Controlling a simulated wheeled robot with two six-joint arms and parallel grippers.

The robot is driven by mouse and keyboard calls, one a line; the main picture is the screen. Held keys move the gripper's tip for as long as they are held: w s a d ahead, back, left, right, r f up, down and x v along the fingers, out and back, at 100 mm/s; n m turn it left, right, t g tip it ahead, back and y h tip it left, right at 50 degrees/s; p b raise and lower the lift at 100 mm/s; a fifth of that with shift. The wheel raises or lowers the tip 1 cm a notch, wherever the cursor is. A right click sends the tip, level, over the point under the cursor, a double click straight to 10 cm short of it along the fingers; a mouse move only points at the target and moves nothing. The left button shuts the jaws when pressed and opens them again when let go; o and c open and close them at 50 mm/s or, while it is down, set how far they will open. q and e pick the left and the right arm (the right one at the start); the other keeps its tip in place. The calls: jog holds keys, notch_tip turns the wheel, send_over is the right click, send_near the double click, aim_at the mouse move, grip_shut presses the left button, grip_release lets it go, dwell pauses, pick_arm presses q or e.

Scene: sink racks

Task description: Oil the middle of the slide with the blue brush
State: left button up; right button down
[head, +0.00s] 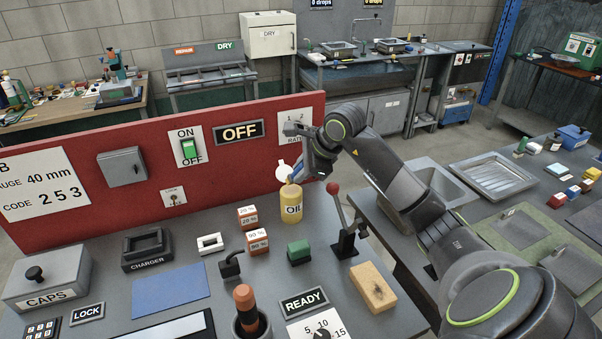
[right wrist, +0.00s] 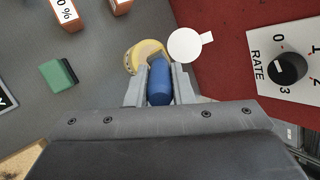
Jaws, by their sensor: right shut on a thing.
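My right gripper (head: 303,168) is shut on the blue brush (right wrist: 160,85), directly over the yellow oil pot (head: 291,207) labelled OIL. The brush's blue handle (head: 297,172) shows as a small strip in the head view. Its bristle end is hidden, so I cannot tell how deep it sits in the pot. In the right wrist view the pot's yellow rim (right wrist: 142,54) shows just beyond the fingers (right wrist: 160,90). A round white lid (right wrist: 186,45) stands open beside the rim. I cannot make out the slide. My left gripper is not in view.
A red panel (head: 85,180) with switches stands behind the pot. A red-knobbed lever (head: 334,188) stands close right of the pot. A green block (head: 298,252), percent-marked boxes (head: 257,241) and a sponge-like block (head: 373,287) lie in front. A blue mat (head: 170,290) is clear.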

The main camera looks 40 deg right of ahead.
jog(key=shift+r+p, duration=0.85)
jog(key=shift+r, duration=1.85)
notch_tip(320, 180, down, 4)
jog(key=b, duration=0.4)
jog(key=shift+f, duration=0.15)
